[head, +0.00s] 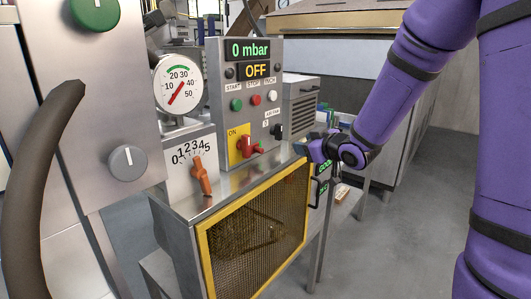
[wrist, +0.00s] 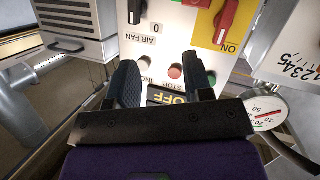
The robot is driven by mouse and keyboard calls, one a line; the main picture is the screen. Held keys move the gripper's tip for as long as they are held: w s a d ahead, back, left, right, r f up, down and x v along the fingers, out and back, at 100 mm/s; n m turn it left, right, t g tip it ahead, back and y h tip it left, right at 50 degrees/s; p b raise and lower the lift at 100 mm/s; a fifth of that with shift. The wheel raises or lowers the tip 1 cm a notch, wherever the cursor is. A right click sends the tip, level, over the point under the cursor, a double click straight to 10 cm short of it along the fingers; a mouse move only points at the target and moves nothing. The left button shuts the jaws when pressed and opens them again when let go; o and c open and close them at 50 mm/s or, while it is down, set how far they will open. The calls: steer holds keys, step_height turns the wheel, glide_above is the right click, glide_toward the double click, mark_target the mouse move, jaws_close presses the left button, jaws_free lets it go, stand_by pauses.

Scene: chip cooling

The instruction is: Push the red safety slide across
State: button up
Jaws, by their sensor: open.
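A small red piece (head: 258,149), likely the safety slide, sits at the foot of the control panel, right of the red ON switch (head: 245,146) on its yellow plate. Red also shows at the top edge of the wrist view (wrist: 197,3), beside the red switch (wrist: 226,20). My gripper (head: 314,144) is in front of the cabinet's right side, to the right of the red piece and apart from it. In the wrist view its dark fingers (wrist: 160,60) are spread and empty, over the upside-down panel with the OFF display (wrist: 167,97).
An orange-red lever (head: 201,175) on a numbered scale and a round gauge (head: 179,83) stand left of the panel. A yellow-framed mesh guard (head: 258,232) is below. A black air fan switch (head: 278,131) lies between the red piece and my gripper. Floor is open at right.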

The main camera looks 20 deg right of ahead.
mark_target(262, 151)
steer(key=w+a+f+n+y, duration=0.2)
steer(key=w+a+f+y, duration=0.1)
steer(key=f+y, duration=0.35)
steer(key=shift+h, duration=0.25)
steer(key=x, duration=1)
steer(key=shift+w+a+r, duration=0.1)
steer(key=shift+w+a, duration=0.05)
steer(key=shift+w, duration=0.25)
jaws_close()
